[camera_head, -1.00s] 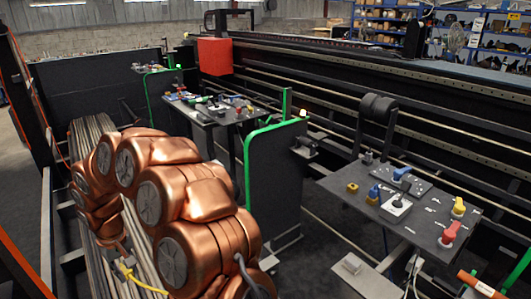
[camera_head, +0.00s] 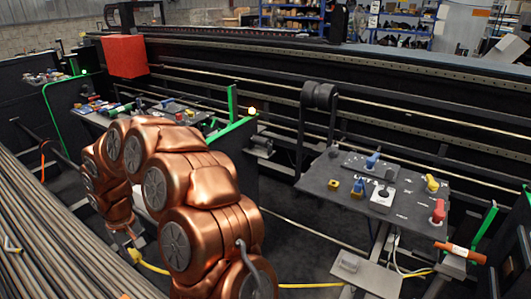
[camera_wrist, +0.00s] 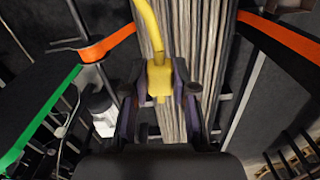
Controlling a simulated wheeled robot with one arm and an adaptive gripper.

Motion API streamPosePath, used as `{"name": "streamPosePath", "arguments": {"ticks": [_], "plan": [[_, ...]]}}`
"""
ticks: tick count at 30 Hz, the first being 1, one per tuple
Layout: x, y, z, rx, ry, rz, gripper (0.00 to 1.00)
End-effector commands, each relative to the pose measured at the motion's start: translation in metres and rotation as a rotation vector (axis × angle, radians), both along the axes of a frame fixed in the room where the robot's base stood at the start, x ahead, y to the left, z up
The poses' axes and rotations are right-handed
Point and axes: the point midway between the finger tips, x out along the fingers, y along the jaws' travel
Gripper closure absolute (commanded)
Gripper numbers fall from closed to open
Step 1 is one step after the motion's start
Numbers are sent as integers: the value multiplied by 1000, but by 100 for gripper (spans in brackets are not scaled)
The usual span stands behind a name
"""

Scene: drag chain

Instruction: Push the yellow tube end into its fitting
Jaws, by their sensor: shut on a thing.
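My gripper (camera_wrist: 163,90) is shut on the yellow tube end (camera_wrist: 159,76), a yellow block with the yellow tube (camera_wrist: 148,28) running up from it in the wrist view. A short yellow nub shows below the block, between the fingers. In the head view the tube end (camera_head: 135,255) shows low beside my copper arm, and the tube passes behind the arm and runs right. The fitting cannot be told for certain. A yellow part (camera_head: 432,183) and a small yellow block (camera_head: 334,184) sit on the dark bench (camera_head: 315,180) at the right, apart from my gripper.
A bundle of long grey rods (camera_head: 45,230) lies at the left. A green-edged dark panel (camera_head: 245,155) stands between the two benches. The right bench also carries a red part (camera_head: 438,212) and blue parts.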

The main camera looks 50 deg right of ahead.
Motion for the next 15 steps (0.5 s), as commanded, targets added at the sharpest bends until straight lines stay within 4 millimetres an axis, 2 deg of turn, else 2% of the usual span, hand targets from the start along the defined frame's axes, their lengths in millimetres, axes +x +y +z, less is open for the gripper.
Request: {"name": "streamPosePath", "arguments": {"ticks": [7, 15], "plan": [[7, -80, 1, -5, 93, 54, 100], [1, -166, 8, -19, 221, 143, 100]]}}
